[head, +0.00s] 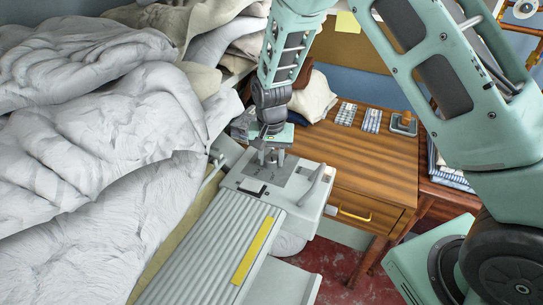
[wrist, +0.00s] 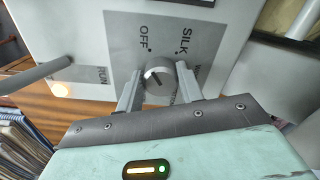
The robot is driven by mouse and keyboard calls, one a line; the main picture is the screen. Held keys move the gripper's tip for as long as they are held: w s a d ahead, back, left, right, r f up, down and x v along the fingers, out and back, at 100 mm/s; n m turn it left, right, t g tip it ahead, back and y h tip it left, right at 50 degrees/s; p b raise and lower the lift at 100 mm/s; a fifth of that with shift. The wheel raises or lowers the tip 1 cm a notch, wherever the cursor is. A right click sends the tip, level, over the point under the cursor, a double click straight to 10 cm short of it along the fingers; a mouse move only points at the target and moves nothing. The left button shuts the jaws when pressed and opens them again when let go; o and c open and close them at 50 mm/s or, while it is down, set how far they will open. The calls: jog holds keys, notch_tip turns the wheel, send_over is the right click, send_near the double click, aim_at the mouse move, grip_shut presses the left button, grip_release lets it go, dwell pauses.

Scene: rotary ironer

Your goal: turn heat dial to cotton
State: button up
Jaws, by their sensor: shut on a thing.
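The heat dial (wrist: 157,76) is a small round silver-grey knob with a dark pointer line, on a grey label plate (wrist: 120,30) of the ironer. The plate reads OFF and SILK. Another label beginning with W is partly covered by my right finger, and further lettering is hidden behind the knob and fingers. The pointer line runs slantwise across the knob; which mark it points to I cannot tell. My gripper (wrist: 159,82) is shut on the dial, one finger on each side. In the head view my gripper (head: 271,157) reaches down onto the ironer's end housing (head: 302,206).
A lever (wrist: 40,74) and a glowing lamp (wrist: 60,90) by the word RUN are left of the dial in the wrist view. The ribbed ironer cover (head: 205,248) has a yellow strip (head: 254,250). Grey bedding (head: 90,130) lies left; a wooden desk (head: 365,160) stands right.

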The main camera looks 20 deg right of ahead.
aim_at(271, 159)
jog(key=shift+w+m, duration=0.1)
jog(key=shift+m, duration=0.3)
jog(key=o, duration=1)
notch_tip(271, 159, up, 12)
jog(key=b, duration=0.2)
dwell(0.4)
